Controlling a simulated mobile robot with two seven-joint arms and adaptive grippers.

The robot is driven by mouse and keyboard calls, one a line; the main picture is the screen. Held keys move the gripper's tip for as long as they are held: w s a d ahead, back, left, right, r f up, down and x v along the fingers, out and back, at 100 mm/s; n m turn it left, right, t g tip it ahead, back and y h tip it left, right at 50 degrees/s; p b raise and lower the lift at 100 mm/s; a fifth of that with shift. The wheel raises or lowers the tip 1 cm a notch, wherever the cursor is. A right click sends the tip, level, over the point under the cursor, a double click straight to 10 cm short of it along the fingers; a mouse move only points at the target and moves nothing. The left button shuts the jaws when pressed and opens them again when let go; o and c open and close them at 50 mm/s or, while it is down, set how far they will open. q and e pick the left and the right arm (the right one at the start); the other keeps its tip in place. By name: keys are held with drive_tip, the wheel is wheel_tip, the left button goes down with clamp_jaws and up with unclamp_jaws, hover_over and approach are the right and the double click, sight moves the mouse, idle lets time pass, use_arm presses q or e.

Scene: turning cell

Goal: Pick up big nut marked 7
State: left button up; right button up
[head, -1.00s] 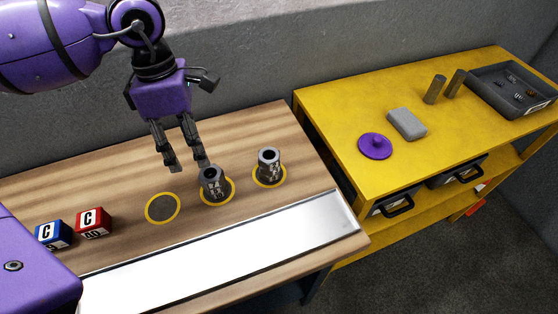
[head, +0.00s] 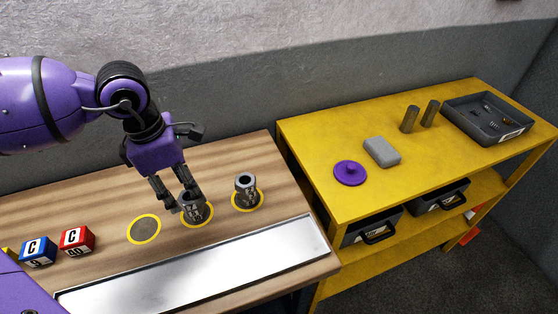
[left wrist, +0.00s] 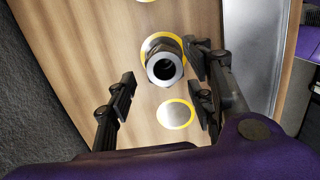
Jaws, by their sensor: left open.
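Two grey hex-topped nuts stand upright on yellow-ringed spots on the wooden bench. The middle nut (head: 194,210) and the right nut (head: 246,189) carry pale markings too small to read surely. My left gripper (head: 178,192) is open and empty at the middle nut, its fingers partly overlapping the nut's top in the head view. In the left wrist view, the nut (left wrist: 163,66) lies beyond the open fingers of my left gripper (left wrist: 160,92), nearer the right finger. Contact cannot be told. My right gripper is not in view.
An empty ringed spot (head: 144,229) lies left of the middle nut. Blue (head: 38,250) and red (head: 77,241) marked blocks sit farther left. A metal strip (head: 205,272) runs along the front. A yellow table (head: 310,150) at right holds a tray (head: 492,133) and other parts.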

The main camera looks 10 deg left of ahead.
use_arm(q)
drive_tip(key=shift+d+f, duration=0.1)
drive_tip(key=shift+f, duration=1.05)
drive_tip(key=c, duration=1.2)
clamp_jaws()
drive_tip(key=shift+w+r, duration=0.1)
drive_tip(key=shift+r, duration=0.05)
